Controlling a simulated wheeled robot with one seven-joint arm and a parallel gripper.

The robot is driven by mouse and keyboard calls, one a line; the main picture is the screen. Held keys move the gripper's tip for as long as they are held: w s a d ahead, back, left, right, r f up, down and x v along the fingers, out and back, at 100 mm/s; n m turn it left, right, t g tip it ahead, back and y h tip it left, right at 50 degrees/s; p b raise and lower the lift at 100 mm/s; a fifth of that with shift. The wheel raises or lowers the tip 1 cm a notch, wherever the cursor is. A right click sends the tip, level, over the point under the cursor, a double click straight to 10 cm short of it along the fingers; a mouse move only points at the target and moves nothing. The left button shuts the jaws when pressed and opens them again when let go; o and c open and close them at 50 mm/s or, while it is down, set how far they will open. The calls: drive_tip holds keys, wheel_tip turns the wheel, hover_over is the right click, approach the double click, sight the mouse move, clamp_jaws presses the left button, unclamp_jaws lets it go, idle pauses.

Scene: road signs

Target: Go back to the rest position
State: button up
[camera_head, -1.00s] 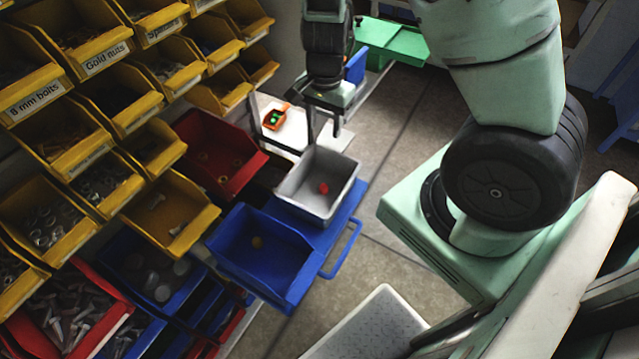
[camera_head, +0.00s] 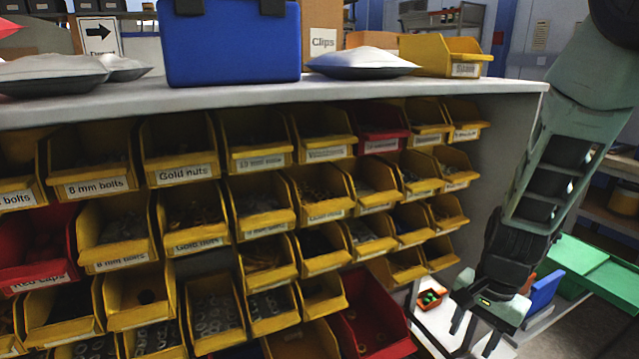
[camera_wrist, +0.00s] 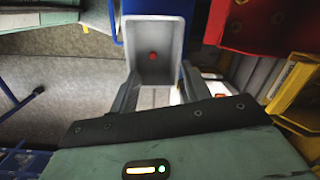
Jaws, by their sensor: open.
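My gripper (camera_head: 473,338) hangs at the lower right of the head view, pointing down, with its two fingers apart and nothing between them. In the wrist view my gripper (camera_wrist: 157,97) also shows its fingers spread. Beyond them is a grey bin (camera_wrist: 172,30) with a small red object (camera_wrist: 153,56) inside. The grey bin is out of the head view.
A shelf of yellow bins (camera_head: 262,205) and red bins (camera_head: 380,128) fills the middle and left. A blue case (camera_head: 230,45) stands on its top. Green containers (camera_head: 592,265) are at the right. A red bin (camera_wrist: 258,22) is near the wrist.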

drive_tip(key=s+a+r+n, duration=1.2)
drive_tip(key=s+a+n, duration=0.4)
drive_tip(key=n, duration=0.2)
drive_tip(key=shift+s+n, duration=0.3)
drive_tip(key=shift+s, duration=0.05)
